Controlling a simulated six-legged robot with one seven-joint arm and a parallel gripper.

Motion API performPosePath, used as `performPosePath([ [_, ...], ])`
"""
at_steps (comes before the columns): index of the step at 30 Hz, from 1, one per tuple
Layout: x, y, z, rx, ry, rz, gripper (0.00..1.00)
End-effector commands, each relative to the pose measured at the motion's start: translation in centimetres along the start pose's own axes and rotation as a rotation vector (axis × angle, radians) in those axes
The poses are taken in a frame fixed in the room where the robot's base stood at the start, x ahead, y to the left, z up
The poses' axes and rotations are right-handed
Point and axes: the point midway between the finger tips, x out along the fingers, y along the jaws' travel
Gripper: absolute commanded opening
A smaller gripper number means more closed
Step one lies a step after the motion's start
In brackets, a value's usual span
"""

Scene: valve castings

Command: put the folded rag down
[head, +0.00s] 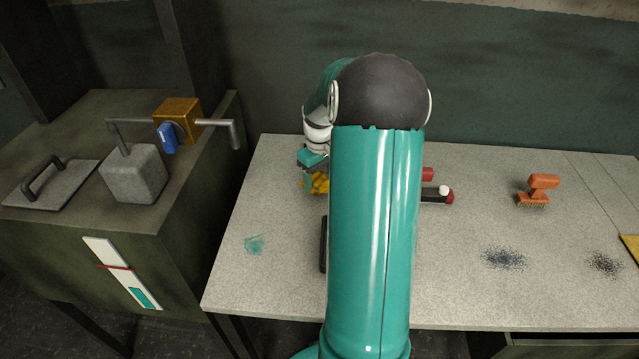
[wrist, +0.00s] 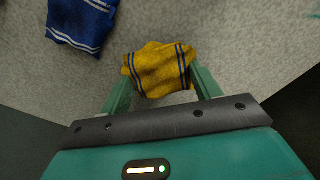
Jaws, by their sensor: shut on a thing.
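The folded rag (wrist: 160,68) is yellow with dark blue stripes and sits between the two fingers of my gripper (wrist: 160,80) in the wrist view. My gripper is shut on it. In the head view a small yellow part of the rag (head: 318,184) shows below my gripper, over the back left of the grey speckled table (head: 280,215). The arm hides the rest. I cannot tell whether the rag touches the table. A blue rag with white stripes (wrist: 82,20) lies on the table nearby in the wrist view.
An orange brush (head: 538,190) and a black and red tool (head: 438,195) lie to the right. A dark object (head: 323,243) is partly behind my arm. Dark specks (head: 503,259) and a teal smear (head: 255,244) mark the table. A dark cabinet (head: 180,240) stands left; the table's front left is clear.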

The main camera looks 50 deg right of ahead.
Motion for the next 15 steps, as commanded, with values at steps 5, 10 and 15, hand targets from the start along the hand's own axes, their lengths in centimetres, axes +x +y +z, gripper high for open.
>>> performPosePath([
  [5,2.4,-0.1,0.1,0.000,-0.003,-0.002,0.37],
  [10,2.4,-0.1,0.1,0.000,-0.001,-0.001,0.37],
  [15,2.7,-0.1,0.1,0.000,-0.002,-0.001,0.37],
])
